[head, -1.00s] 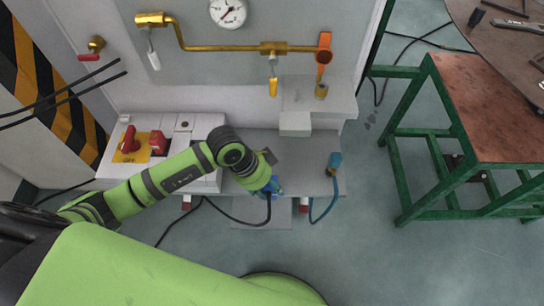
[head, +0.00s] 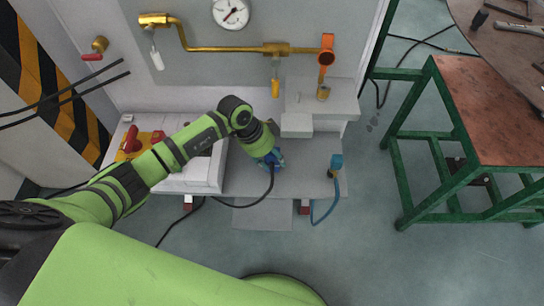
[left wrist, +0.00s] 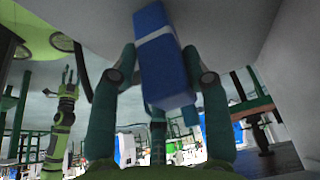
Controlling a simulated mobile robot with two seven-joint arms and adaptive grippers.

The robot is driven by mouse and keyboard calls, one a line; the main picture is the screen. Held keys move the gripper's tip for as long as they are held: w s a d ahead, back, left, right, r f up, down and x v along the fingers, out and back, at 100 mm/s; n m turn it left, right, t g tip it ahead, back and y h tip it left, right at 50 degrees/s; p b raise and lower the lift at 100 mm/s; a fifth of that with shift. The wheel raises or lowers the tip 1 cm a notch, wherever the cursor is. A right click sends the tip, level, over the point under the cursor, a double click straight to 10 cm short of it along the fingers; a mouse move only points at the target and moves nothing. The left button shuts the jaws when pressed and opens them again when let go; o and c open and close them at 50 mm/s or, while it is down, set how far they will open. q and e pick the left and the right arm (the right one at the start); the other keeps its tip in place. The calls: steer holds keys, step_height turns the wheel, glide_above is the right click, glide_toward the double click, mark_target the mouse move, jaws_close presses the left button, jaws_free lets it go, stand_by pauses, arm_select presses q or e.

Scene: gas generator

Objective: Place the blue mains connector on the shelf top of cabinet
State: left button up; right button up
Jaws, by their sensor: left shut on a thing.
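My left gripper (head: 272,162) is shut on the blue mains connector (head: 277,158), over the grey shelf top (head: 300,180) of the cabinet. In the left wrist view the blue connector (left wrist: 160,60), with a pale band, sits tilted between the two dark fingers of my left gripper (left wrist: 162,75). A black cable hangs from the connector in a loop. Whether the connector touches the shelf cannot be told. A green arm with a small gripper (left wrist: 70,78) shows at the left of the wrist view, likely my right one; its fingers are too small to judge.
A second blue connector (head: 336,162) with a blue cable sits at the shelf's right end. A pale block (head: 297,124) and orange-handled valve (head: 326,55) are behind.

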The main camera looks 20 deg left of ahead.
arm_select(q)
steer(key=shift+f, duration=0.2)
steer(key=o, duration=1.3)
steer(key=shift+r, duration=0.1)
steer(key=v, duration=1.2)
steer(key=shift+d+r, duration=0.1)
steer(key=shift+r, duration=0.05)
